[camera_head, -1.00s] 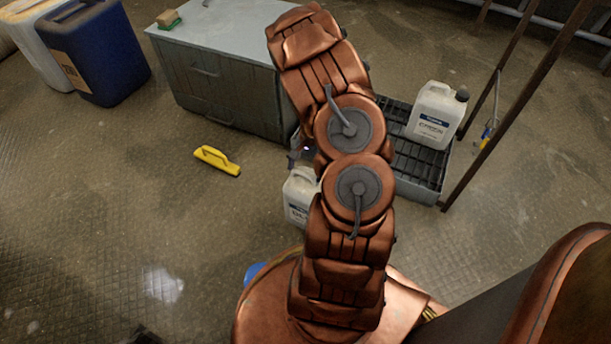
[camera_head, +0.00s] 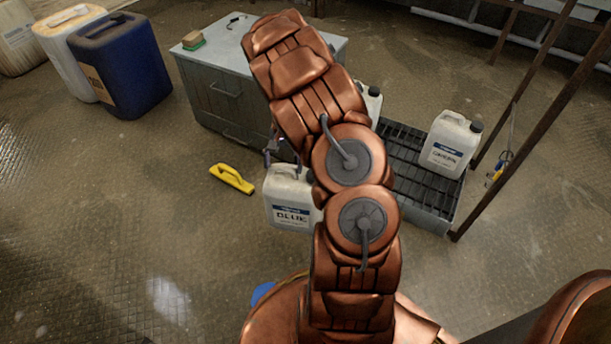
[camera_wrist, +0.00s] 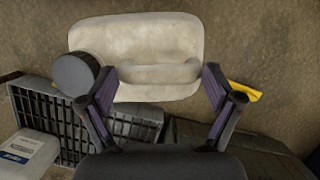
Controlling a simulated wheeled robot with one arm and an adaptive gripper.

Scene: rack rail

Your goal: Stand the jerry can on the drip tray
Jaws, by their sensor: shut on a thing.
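A white jerry can (camera_head: 288,205) with a blue-and-white label reading "BLUE" is left of my arm in the head view. In the wrist view its pale top (camera_wrist: 140,38) and moulded handle lie between my fingers, its dark round cap at the left. My gripper (camera_wrist: 160,74) is shut on this can at the handle; in the head view it is mostly hidden behind my arm. I cannot tell how far the can's base is from the floor. The drip tray (camera_head: 448,208), with a dark grid, is right of my arm, partly hidden by it.
Another white can (camera_head: 452,143) stands on the tray's right part; a further pale can (camera_head: 373,103) shows partly behind my arm. A grey cabinet (camera_head: 225,95) stands behind. A yellow float-like tool (camera_head: 232,179) lies on the floor. Rusty posts (camera_head: 530,118) rise right of the tray.

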